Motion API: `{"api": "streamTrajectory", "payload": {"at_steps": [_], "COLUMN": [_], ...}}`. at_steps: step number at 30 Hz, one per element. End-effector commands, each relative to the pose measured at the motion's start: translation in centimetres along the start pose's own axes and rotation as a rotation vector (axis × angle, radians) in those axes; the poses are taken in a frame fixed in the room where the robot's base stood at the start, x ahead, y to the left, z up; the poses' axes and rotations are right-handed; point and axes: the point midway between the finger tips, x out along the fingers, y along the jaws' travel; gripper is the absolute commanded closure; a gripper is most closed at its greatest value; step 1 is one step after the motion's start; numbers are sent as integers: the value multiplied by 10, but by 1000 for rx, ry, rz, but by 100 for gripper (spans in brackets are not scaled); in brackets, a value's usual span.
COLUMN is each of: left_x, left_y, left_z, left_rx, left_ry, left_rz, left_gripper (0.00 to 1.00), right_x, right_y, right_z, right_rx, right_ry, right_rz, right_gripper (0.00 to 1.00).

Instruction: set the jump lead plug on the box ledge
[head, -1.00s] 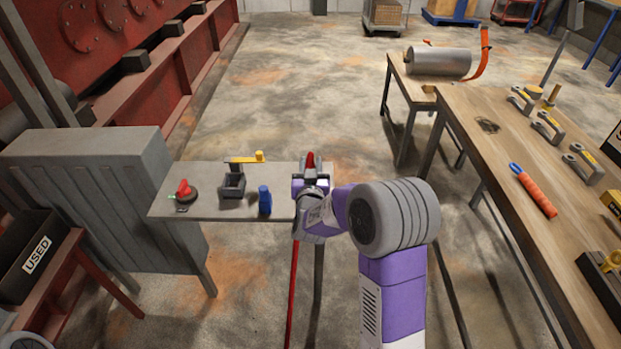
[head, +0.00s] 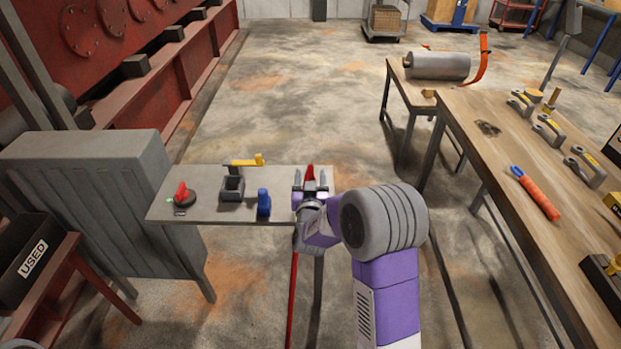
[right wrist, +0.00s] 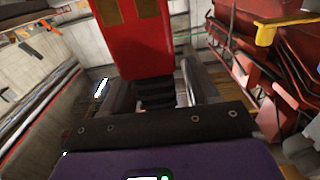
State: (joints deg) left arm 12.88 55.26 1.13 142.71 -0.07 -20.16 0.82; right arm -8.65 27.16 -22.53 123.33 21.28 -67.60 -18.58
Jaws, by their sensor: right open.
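The jump lead plug (head: 310,174) is red and is at the right end of the grey box ledge (head: 215,212). In the right wrist view the plug (right wrist: 137,42) shows a red body and a black ribbed neck. My right gripper (head: 310,182) is open, with its fingers on either side of the plug and apart from each other. I cannot tell whether the plug touches the ledge, since the gripper and wrist hide its lower part. A red lead (head: 293,295) hangs below the ledge edge. My left gripper is not in view.
On the ledge stand a red rotary switch (head: 182,196), a dark block with a yellow lever (head: 245,162), and a blue piece (head: 263,202) close left of my gripper. A grey ribbed box (head: 85,165) is at left. A wooden workbench (head: 500,130) with tools is at right.

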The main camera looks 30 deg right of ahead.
Motion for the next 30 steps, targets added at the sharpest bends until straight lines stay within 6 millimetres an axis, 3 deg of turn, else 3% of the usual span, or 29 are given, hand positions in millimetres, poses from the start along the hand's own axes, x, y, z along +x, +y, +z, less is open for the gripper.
{"api": "streamTrajectory", "payload": {"at_steps": [5, 21, 30], "left_x": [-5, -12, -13], "left_y": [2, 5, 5], "left_z": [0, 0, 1], "left_rx": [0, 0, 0], "left_ry": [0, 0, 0], "left_rz": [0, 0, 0], "left_gripper": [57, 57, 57], "right_x": [0, -100, -120], "right_y": [0, -1, 0], "right_z": [-5, -3, -3], "right_rx": [0, 2, 0], "right_ry": [0, -2, -1], "right_rz": [0, -2, 0], "right_gripper": [41, 41, 41]}}
